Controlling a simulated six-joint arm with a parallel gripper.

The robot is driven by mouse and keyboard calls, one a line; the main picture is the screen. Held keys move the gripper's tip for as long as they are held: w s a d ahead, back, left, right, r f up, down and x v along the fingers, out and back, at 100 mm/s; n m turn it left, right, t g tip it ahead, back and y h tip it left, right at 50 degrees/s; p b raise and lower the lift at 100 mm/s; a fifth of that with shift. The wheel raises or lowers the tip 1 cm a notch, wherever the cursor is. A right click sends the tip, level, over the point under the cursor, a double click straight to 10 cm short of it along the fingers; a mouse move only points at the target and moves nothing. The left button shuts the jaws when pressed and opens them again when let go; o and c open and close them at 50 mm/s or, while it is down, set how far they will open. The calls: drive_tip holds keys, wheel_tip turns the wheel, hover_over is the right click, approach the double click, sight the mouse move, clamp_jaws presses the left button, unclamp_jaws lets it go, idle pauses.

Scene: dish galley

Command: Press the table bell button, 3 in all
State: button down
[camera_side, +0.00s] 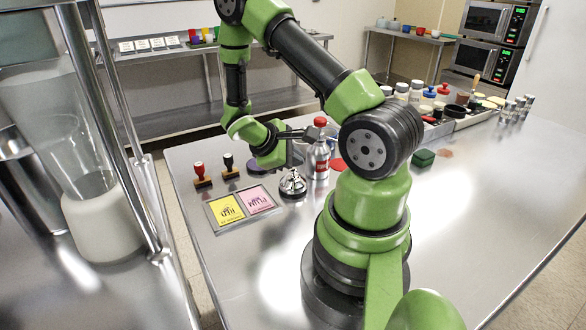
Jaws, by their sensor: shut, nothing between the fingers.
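The table bell (292,185) is a shiny silver dome standing on the steel table, just right of the coloured cards. My gripper (290,166) is shut and empty, with its fingers pointing down over the top of the bell. Its tips are at or very close to the button; I cannot tell whether they touch it. The button itself is hidden or too small to make out.
Two stamps (202,172) and a tray of yellow and pink cards (216,227) lie to the left. The table's front right is clear.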

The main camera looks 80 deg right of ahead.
sight(294, 170)
drive_tip(key=shift+f, duration=0.45)
idle(0.3)
drive_tip(key=shift+r, duration=0.95)
drive_tip(key=shift+r, duration=2.5)
idle(0.6)
wheel_tip(294, 170, up, 4)
drive_tip(key=shift+f, duration=0.1)
idle(0.4)
